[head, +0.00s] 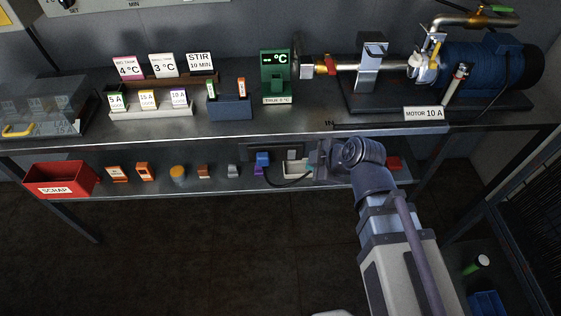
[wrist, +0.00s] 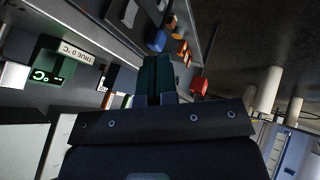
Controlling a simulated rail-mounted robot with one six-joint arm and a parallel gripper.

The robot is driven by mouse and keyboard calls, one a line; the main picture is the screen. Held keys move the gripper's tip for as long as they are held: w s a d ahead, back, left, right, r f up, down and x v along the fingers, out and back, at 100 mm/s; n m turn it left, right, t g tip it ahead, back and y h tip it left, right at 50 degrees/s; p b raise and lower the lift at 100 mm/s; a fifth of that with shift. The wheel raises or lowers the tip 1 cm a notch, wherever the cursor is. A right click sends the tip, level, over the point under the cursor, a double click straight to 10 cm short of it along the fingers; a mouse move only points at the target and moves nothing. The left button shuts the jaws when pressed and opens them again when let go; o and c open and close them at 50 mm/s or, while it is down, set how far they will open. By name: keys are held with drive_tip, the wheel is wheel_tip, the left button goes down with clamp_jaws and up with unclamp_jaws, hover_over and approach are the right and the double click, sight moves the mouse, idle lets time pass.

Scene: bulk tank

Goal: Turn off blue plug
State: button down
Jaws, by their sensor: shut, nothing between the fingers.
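The blue plug (head: 263,157) sits at the power strip (head: 250,152) along the back of the lower shelf, with a dark cable near it. It also shows as a small blue block in the wrist view (wrist: 157,40), just beyond my fingertips. My gripper (head: 314,158) is at shelf height to the right of the plug, pointing left, and apart from it in the head view. In the wrist view its dark green fingers (wrist: 156,62) are together with nothing between them. I cannot make out a switch on the plug or its state.
The upper bench edge (head: 240,138) runs just above my gripper. A motor (head: 480,65) stands on the bench.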

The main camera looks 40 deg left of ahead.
drive_tip(key=shift+d, duration=0.1)
drive_tip(key=b, duration=0.7)
approach(295, 156)
drive_tip(key=a+f, duration=0.1)
drive_tip(key=s+a+f, duration=0.1)
drive_tip(key=a+f, duration=0.2)
drive_tip(key=f, duration=0.1)
drive_tip(key=shift+s+a, duration=0.2)
drive_tip(key=shift+s, duration=0.1)
drive_tip(key=shift+w+a, duration=0.2)
drive_tip(key=shift+w, duration=0.1)
